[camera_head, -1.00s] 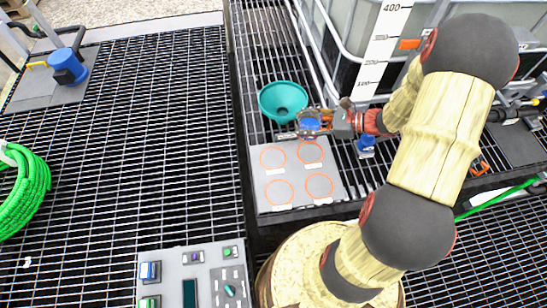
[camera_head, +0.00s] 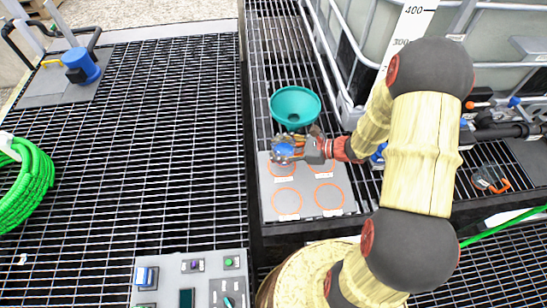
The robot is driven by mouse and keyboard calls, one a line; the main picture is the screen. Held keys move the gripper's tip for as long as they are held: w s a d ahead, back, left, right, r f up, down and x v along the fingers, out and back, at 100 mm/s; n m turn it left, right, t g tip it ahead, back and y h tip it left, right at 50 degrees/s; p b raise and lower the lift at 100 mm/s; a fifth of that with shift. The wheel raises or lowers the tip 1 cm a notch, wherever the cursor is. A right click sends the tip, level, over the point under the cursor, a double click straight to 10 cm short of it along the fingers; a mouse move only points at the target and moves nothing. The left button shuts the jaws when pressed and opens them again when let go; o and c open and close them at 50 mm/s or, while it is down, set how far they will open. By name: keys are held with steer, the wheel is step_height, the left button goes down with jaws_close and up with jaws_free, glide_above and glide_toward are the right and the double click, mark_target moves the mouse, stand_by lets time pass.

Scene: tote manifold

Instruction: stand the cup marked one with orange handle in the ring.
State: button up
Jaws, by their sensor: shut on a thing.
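My gripper (camera_head: 292,148) is shut on a small cup (camera_head: 284,152) with a blue inside, over the upper left of the grey plate (camera_head: 265,205). Orange and brown bits show around the cup; its handle and mark are too small to tell. The plate bears several orange rings with small labels. The cup covers part of the upper left ring (camera_head: 282,176); I cannot tell whether it touches the plate. The upper right ring (camera_head: 322,165) is partly behind my gripper. The lower left ring (camera_head: 287,201) and lower right ring (camera_head: 329,196) are bare.
A teal funnel (camera_head: 295,104) stands just behind the cup. A blue thing (camera_head: 378,153) is partly hidden behind my arm. A clear item with an orange part (camera_head: 490,179) lies at right. A tank (camera_head: 362,50) stands behind. A control panel (camera_head: 195,280) is at front left.

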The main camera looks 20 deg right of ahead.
steer(key=shift+w+a+f, duration=0.1)
steer(key=shift+a+f, duration=0.25)
steer(key=shift+f, duration=0.15)
steer(key=shift+w+a+f+b, duration=0.1)
steer(key=shift+f+b, duration=1)
steer(key=shift+f, duration=0.45)
steer(key=shift+f, duration=0.15)
steer(key=o, duration=1.5)
steer(key=shift+c, duration=0.2)
steer(key=shift+o, duration=0.4)
